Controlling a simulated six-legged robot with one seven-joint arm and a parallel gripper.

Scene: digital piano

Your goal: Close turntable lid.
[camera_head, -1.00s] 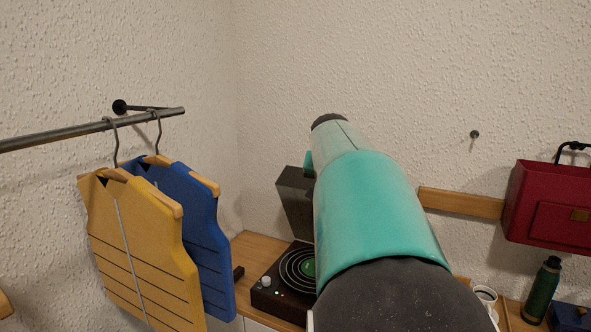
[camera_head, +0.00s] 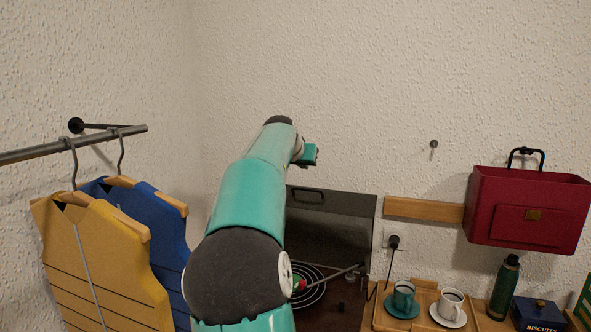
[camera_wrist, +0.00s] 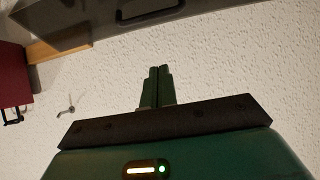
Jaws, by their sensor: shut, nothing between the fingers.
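The turntable (camera_head: 322,314) stands on the wooden cabinet top, partly hidden behind my arm. Its dark see-through lid (camera_head: 345,222) is raised upright behind the platter, with a handle along its upper edge. In the wrist view the lid (camera_wrist: 75,22) and its handle cross the top left. My gripper (camera_wrist: 158,72) is shut and empty in the wrist view, with bare wall behind the fingertips and the lid apart from them. In the head view the fingers are hidden behind my arm, which reaches up above the lid's left side.
Right of the turntable is a wooden tray (camera_head: 424,318) with a teal cup (camera_head: 404,294) and a white cup (camera_head: 451,303). A green bottle (camera_head: 504,290) and a blue biscuit tin (camera_head: 538,314) stand farther right. A red bag (camera_head: 525,208) hangs on the wall. Vests (camera_head: 105,265) hang at left.

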